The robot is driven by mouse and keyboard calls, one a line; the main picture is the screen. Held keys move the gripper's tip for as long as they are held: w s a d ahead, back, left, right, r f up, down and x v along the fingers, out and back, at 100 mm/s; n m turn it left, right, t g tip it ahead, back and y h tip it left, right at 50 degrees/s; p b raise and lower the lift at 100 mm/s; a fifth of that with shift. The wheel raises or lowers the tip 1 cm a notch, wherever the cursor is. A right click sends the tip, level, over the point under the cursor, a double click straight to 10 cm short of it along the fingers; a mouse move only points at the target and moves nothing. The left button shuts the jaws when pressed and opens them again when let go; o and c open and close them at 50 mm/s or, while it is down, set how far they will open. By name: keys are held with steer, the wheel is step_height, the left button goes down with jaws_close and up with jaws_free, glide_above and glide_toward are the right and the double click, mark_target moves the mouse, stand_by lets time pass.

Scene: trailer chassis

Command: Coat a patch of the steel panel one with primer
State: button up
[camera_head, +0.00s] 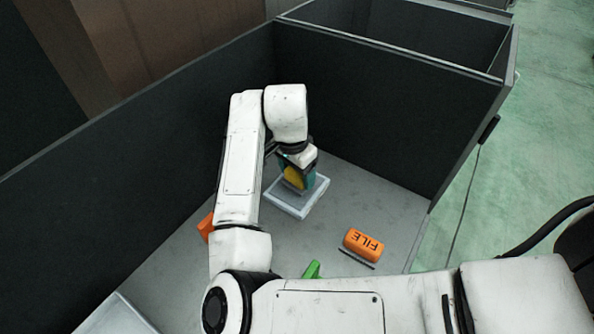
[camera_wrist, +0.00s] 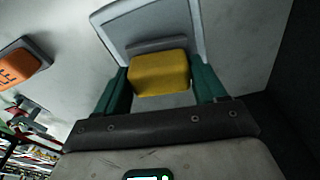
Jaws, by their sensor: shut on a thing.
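My gripper (camera_head: 298,174) is over a light, pale-rimmed panel (camera_head: 278,204) on the grey bench floor, probably the steel panel. It is shut on a yellow block-shaped tool (camera_head: 293,178), with a teal finger on each side. In the wrist view the yellow tool (camera_wrist: 160,73) sits between the fingers, with a grey strip along its far edge. The panel (camera_wrist: 196,18) shows beyond it, its near part hidden by the tool and fingers. I cannot tell whether the tool touches the panel. No primer can be made out.
An orange block marked FILE (camera_head: 363,244) lies to the right, a dark thin rod (camera_head: 357,259) beside it. A green item (camera_head: 312,269) and an orange item (camera_head: 205,228) are partly hidden by my arm. A pale-edged panel (camera_head: 115,316) is at lower left. Dark walls (camera_head: 385,110) stand behind.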

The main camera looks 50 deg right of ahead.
steer(key=shift+f, duration=0.55)
stand_by(1.4)
steer(key=shift+r, duration=0.15)
steer(key=shift+r+p, duration=3)
steer(key=shift+r, duration=0.45)
